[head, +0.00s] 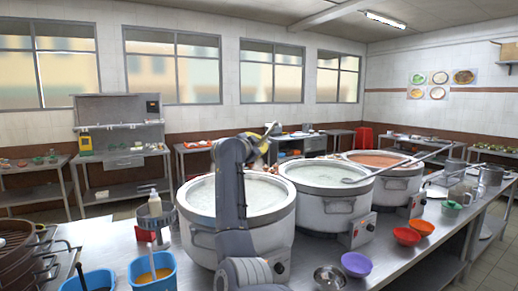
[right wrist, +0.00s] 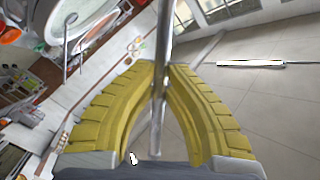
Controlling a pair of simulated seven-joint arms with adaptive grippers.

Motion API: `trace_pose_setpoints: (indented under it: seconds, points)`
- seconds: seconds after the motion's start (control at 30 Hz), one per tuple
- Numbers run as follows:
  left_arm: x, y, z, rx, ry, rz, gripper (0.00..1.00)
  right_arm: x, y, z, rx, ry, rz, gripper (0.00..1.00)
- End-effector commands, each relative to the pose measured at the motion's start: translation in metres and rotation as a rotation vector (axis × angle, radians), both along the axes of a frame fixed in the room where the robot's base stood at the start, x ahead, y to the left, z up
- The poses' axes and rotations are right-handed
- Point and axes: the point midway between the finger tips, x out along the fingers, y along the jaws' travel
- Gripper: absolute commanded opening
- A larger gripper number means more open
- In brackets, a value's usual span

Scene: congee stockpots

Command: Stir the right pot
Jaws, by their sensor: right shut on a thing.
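The right pot (head: 397,187) is a large white stockpot with reddish-orange contents, at the back right of the row in the head view. My right gripper (head: 268,137) is up above the far side of the left pot (head: 205,240), well left of the right pot. In the right wrist view its yellow fingers (right wrist: 161,70) are shut on a thin metal rod (right wrist: 166,30), which looks like a utensil handle. The rod's far end is hidden. A ladle (head: 410,161) slants over the middle pot (head: 320,207), its handle reaching past the right pot. My left gripper is not in view.
Left and middle pots hold pale congee. Orange (head: 421,226), red (head: 406,236) and purple (head: 356,264) bowls and a metal bowl (head: 330,278) stand on the steel counter (head: 435,240) in front.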

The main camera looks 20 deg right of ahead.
Motion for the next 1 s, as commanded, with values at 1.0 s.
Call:
trace_pose_setpoints:
  seconds: [1.0]
  points:
    - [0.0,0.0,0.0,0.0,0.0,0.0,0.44,-0.0003,-0.0001,0.0011,0.089,-0.188,0.0,0.0]
